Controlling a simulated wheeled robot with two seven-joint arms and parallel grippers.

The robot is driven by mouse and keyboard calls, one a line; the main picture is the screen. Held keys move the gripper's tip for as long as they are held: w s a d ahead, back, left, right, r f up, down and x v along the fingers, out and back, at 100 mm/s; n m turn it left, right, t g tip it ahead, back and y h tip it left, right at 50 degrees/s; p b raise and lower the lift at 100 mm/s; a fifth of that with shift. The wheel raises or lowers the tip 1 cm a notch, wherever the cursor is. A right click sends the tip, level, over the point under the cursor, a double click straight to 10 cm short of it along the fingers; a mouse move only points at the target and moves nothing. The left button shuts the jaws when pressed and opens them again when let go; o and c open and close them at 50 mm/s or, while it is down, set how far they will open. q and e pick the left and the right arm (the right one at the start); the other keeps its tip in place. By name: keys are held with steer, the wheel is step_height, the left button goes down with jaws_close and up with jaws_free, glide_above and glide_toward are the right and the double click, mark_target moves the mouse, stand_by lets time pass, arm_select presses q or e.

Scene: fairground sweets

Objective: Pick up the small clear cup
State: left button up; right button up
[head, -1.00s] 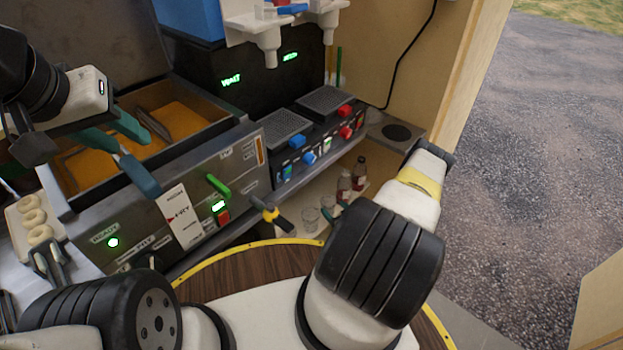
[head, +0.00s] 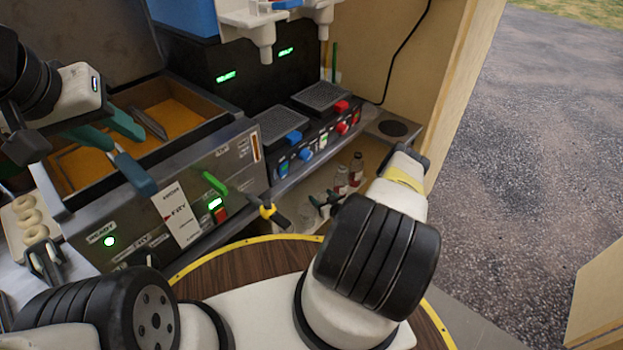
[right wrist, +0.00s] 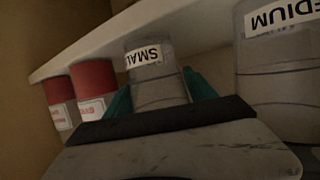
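The small clear cup (right wrist: 158,82), labelled SMALL and upside down in the right wrist view, stands on a pale shelf. My right gripper (right wrist: 160,92) has its teal fingers on either side of the cup. They look open around it; contact is not clear. In the head view my right gripper (head: 326,203) is low at the shelf under the counter, partly hidden behind my arm, and the small cup is hard to make out there. My left gripper (head: 134,152) is open and empty over the fryer at the left.
A larger clear cup (right wrist: 285,75) labelled MEDIUM stands beside the small one. Red-capped bottles (right wrist: 93,88) stand on the other side. Above the shelf are the machine's front with coloured knobs (head: 308,155) and a yellow-tipped handle (head: 267,210).

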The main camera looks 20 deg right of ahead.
steer(key=c, duration=0.8)
steer(key=shift+c, duration=0.2)
steer(key=shift+r, duration=0.15)
